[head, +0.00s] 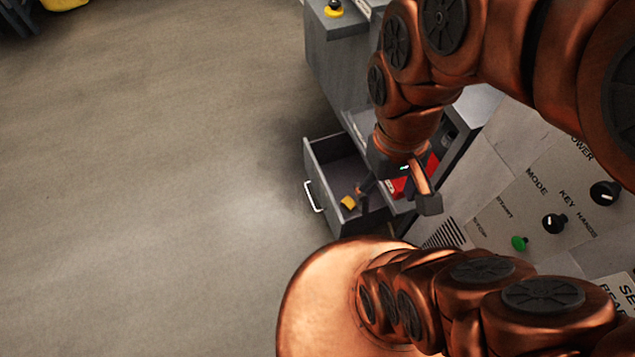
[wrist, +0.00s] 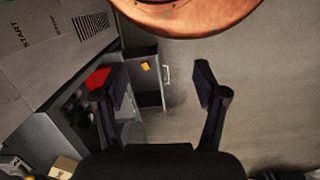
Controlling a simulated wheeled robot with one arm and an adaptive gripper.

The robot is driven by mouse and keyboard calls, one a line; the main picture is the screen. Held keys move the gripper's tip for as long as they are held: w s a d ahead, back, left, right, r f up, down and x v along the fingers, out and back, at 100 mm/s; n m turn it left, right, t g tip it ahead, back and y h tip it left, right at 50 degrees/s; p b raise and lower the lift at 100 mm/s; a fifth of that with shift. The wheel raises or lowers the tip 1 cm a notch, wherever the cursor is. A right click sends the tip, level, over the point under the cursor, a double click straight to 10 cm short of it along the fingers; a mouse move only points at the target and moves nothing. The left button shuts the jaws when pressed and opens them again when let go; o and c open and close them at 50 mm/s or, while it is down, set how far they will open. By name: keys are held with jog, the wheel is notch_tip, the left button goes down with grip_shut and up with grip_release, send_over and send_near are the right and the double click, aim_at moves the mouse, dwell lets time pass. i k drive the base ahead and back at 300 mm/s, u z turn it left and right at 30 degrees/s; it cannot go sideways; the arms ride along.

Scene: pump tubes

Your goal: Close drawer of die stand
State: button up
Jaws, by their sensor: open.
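The grey drawer (head: 317,172) of the die stand (head: 340,62) is pulled out towards the left in the head view. Its white handle (head: 313,197) is on the front panel, and a small yellow item (head: 348,202) lies inside. In the wrist view the open drawer (wrist: 139,55) and its handle (wrist: 167,75) show beyond and between my two spread fingers. My gripper (wrist: 158,76) is open with nothing between its fingers. In the head view my gripper (head: 367,187) overlaps the drawer's right side, partly hidden by my arm; whether it touches cannot be told.
A control panel (head: 510,205) with knobs and a green button stands at the right. A red item (head: 421,178) sits beside the drawer. A yellow-based button (head: 333,10) is on top of the grey cabinet. The floor (head: 150,180) left of the drawer is clear.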

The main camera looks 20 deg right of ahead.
aim_at(335, 164)
jog(key=u, duration=0.05)
jog(key=k, duration=0.65)
jog(key=u, duration=0.65)
jog(key=i, duration=0.65)
jog(key=u, duration=0.9)
jog(key=i, duration=0.35)
jog(key=u, duration=0.15)
